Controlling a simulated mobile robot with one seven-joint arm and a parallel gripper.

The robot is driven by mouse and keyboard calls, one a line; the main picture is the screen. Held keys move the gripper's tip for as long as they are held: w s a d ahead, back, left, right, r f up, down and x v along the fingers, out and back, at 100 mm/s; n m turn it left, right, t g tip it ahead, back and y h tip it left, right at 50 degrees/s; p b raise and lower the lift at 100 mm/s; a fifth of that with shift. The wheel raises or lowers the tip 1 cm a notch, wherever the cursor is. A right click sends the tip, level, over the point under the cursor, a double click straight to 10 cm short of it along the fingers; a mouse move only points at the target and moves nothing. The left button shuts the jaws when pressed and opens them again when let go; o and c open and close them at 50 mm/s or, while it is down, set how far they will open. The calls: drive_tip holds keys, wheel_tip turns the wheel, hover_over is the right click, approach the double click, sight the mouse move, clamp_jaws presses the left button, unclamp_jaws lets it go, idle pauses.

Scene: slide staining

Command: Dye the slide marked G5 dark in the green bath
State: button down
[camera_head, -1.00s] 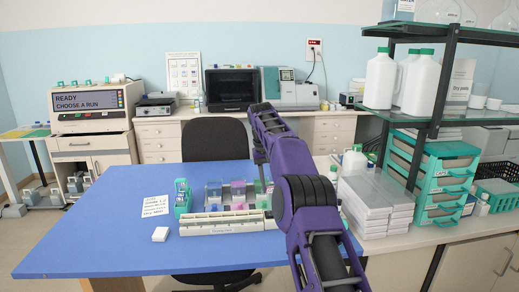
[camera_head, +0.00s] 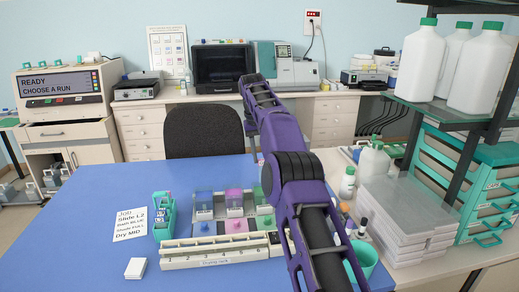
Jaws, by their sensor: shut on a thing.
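The green bath (camera_head: 267,199) is the rightmost of three small baths on the blue table, partly hidden by my arm. The pink bath (camera_head: 234,203) and blue bath (camera_head: 203,207) stand to its left. A teal slide holder (camera_head: 164,230) with several slides stands left of the baths; their marks are too small to read surely. A white drying rack (camera_head: 215,260) with numbered places lies in front. My purple arm rises at the right of the table and bends at the top; my gripper is not visible, and neither is anything it holds. I cannot make out a slide marked G5.
A job card (camera_head: 130,225) on the table appears to read slide L2, blue bath. A small white block (camera_head: 135,268) lies at the front left. Bottles (camera_head: 373,162), a teal cup (camera_head: 362,258) and stacked white boxes (camera_head: 405,215) crowd the right. The table's left side is clear.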

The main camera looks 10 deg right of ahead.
drive_tip(key=shift+f+b, duration=1.55)
drive_tip(key=shift+f, duration=2.7)
idle(3.8)
